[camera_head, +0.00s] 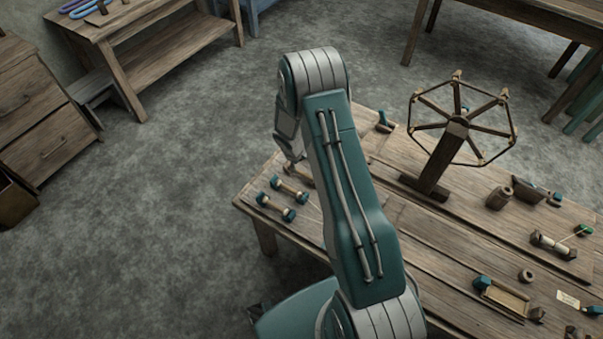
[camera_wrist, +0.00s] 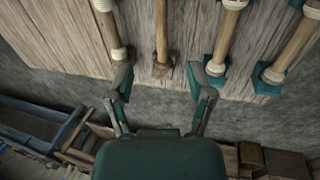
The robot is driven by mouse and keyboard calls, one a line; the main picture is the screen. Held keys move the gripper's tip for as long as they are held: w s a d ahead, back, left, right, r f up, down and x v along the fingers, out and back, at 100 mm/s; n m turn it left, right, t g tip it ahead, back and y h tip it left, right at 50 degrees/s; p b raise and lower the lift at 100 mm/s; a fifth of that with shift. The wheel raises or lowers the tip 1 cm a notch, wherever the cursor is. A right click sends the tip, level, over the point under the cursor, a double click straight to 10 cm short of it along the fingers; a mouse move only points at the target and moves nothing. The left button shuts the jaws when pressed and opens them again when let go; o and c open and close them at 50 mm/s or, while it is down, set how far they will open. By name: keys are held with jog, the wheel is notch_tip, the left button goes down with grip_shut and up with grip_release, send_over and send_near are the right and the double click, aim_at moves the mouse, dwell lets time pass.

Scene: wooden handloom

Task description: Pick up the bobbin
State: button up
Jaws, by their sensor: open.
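Several bobbins lie side by side at the table's left end in the head view. One bobbin (camera_head: 276,207) with teal ends is nearest the front, and another bobbin (camera_head: 290,190) lies just behind it. In the wrist view, a bobbin (camera_wrist: 161,32) with a brown square end points between the fingers of my gripper (camera_wrist: 160,80). My gripper is open and empty, with its fingertips to either side of that brown end. To the right are a bobbin (camera_wrist: 226,30) and another bobbin (camera_wrist: 292,48), both with teal ends. My arm partly hides the rear bobbins in the head view.
The wooden table (camera_head: 405,215) carries a reel (camera_head: 450,135) on a stand, a small round pot (camera_head: 499,198) and a wooden tray (camera_head: 507,298) to the right. A workbench (camera_head: 150,45) and drawers (camera_head: 35,110) stand at the left. Open floor lies between them and the table.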

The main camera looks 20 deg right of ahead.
aim_at(304, 174)
jog(key=x, duration=0.3)
jog(key=shift+f, duration=0.15)
jog(key=x, duration=0.5)
jog(key=shift+s+d+f, duration=0.1)
jog(key=shift+s+f, duration=0.05)
jog(key=shift+s, duration=0.15)
jog(key=c, duration=0.9)
